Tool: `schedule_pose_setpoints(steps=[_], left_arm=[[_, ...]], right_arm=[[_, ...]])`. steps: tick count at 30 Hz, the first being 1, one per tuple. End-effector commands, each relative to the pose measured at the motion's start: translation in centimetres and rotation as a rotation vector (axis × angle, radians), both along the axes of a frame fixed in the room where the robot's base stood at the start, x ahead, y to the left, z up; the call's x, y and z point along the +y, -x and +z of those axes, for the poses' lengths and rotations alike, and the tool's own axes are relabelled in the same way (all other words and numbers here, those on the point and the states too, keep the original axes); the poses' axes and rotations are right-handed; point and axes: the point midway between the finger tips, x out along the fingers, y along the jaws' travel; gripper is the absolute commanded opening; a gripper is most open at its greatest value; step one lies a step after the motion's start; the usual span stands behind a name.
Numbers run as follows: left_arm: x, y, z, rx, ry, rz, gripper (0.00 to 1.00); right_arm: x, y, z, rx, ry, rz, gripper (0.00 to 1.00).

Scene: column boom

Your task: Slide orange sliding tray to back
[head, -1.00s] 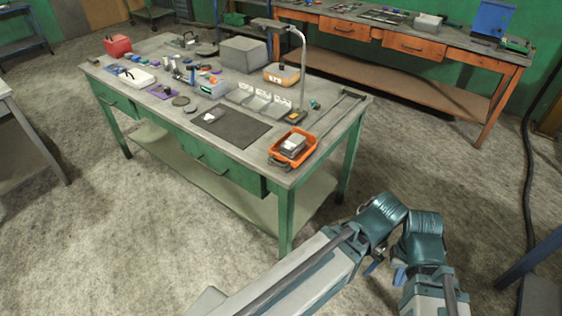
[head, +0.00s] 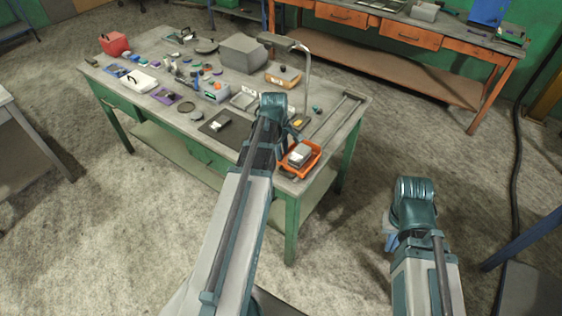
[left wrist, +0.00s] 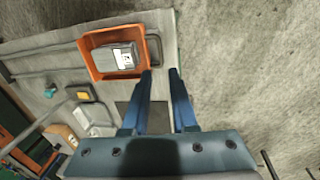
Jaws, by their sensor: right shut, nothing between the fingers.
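The orange sliding tray (head: 305,172) is at the near right corner of the green table, at the front end of thin rails. It holds a grey box with a white label, also in the left wrist view (left wrist: 118,57). In that view the tray (left wrist: 90,50) has a dark handle (left wrist: 156,47) on its right side. My left gripper (left wrist: 160,72) is open and empty, its fingertips just below the handle and apart from it in the picture. In the head view my arm mostly hides it. My right gripper (head: 388,242) is shut and empty over the floor, partly hidden by its wrist.
The rails (head: 337,112) run from the tray to the table's back edge and look clear. A lamp (head: 308,85) and a yellow-topped device (left wrist: 81,94) stand beside them. A dark mat (head: 213,128) and many small items cover the table's left part.

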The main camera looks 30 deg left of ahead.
Motion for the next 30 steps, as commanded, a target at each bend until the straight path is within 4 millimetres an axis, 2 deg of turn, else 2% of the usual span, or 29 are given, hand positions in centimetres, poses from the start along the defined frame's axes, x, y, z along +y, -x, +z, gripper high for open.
schedule_pose_setpoints(steps=[3,8,14,30], left_arm=[[0.6,0.0,0.2,-0.005,0.005,0.03,0.26],[0.6,0.0,0.0,-0.004,0.004,0.029,0.26],[0.5,-0.2,-1.2,-0.004,0.004,0.027,0.26],[0.4,-1.4,-8.1,-0.004,0.004,0.026,0.26]], right_arm=[[0.0,0.0,0.2,0.0,0.0,0.0,0.0],[0.0,0.0,-0.1,0.0,0.0,0.0,0.0],[0.0,0.0,-1.2,0.0,0.0,-0.001,0.0],[0.0,0.0,-8.1,0.0,0.0,-0.003,0.0]])
